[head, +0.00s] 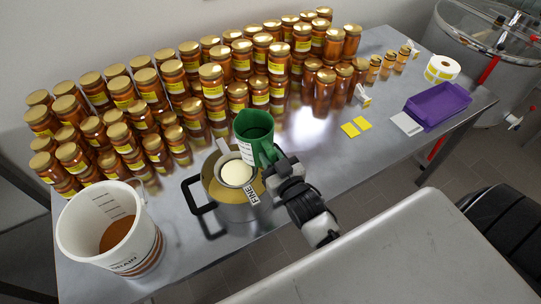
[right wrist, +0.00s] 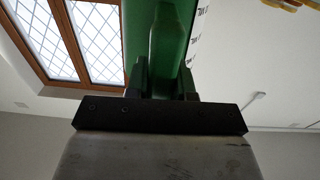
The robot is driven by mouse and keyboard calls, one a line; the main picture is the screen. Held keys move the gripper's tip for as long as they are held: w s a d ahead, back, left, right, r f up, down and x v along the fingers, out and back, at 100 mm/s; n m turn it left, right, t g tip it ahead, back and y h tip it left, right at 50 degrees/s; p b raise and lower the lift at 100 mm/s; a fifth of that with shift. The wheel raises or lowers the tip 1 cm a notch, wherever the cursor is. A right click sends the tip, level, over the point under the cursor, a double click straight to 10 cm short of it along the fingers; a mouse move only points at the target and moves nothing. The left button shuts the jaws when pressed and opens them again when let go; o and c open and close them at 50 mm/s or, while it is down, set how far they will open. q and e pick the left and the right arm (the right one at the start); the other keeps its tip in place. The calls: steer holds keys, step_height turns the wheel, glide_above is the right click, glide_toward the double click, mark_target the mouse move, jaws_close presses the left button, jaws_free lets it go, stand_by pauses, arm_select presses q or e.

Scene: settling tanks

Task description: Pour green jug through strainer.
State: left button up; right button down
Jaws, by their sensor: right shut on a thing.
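The green jug (head: 254,128) is in my right gripper (head: 274,165), just behind and above the strainer. In the right wrist view the gripper (right wrist: 163,88) is shut on the jug's green handle (right wrist: 168,45). The jug looks close to upright in the head view; its inside is dark and I cannot tell what it holds. The round strainer (head: 236,173), with a pale mesh, rests over a steel pot (head: 243,214) with dark handles. A tag reading "FINE" (head: 253,197) is at its right side. My left gripper is not in view.
A white bucket (head: 81,240) with amber contents stands at the left front. Many honey jars (head: 190,95) fill the back of the steel table. Yellow cards (head: 357,127), a purple tray (head: 437,105) and a label roll (head: 442,68) lie at the right. A grey surface (head: 400,260) fills the front right.

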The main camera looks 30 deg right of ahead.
mark_target(271, 149)
steer(key=shift+r, duration=2.5)
steer(key=shift+f, duration=0.1)
